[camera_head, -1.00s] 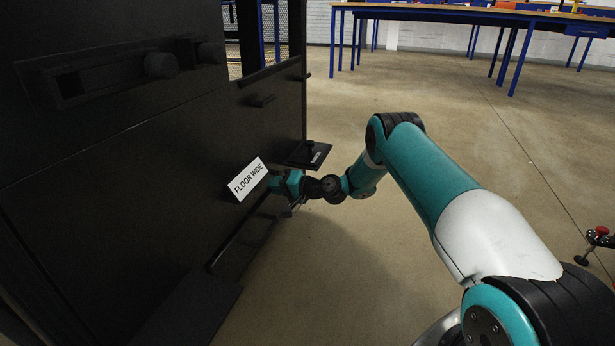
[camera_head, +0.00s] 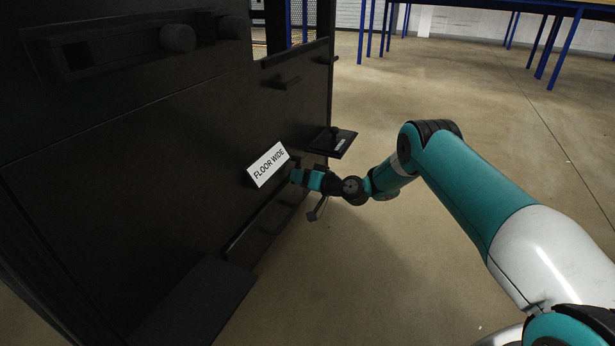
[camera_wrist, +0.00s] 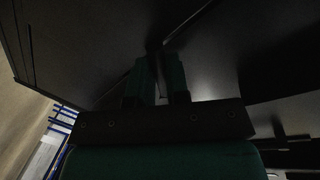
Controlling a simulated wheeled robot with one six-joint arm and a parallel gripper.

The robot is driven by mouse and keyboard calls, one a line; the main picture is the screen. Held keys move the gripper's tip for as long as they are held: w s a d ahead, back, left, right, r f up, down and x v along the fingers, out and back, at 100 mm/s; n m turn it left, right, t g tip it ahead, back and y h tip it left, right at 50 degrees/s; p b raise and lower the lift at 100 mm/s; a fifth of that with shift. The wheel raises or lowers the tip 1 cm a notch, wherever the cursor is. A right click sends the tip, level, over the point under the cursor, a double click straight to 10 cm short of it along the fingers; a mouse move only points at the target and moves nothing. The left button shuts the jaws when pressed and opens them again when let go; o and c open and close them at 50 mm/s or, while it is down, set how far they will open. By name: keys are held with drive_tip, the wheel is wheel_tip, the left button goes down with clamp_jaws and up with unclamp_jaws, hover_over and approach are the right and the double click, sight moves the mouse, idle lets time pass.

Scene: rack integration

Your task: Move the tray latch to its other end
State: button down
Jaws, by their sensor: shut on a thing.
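My gripper (camera_head: 296,175) is low at the face of the black rack, just right of and below the white "FLOOR WIDE" sign (camera_head: 267,165). In the wrist view its two green fingers (camera_wrist: 160,68) point up at the dark panel and are shut on a narrow dark part (camera_wrist: 156,46), which I take to be the tray latch. The latch is black on black, so its outline and its track are hard to make out. In the head view my gripper and the dark panel hide it.
The black rack (camera_head: 130,150) fills the left. A slotted bar with a round knob (camera_head: 178,38) is at its upper left. A small black shelf (camera_head: 334,143) juts out beyond my gripper. Open floor (camera_head: 420,270) lies to the right; blue-legged tables stand behind.

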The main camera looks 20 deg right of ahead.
drive_tip(key=shift+d+f, duration=0.15)
drive_tip(key=c, duration=1.1)
unclamp_jaws()
drive_tip(key=shift+s, duration=0.1)
drive_tip(key=p+v, duration=0.9)
drive_tip(key=v, duration=0.8)
drive_tip(key=shift+s, duration=0.15)
drive_tip(key=shift+c, duration=0.5)
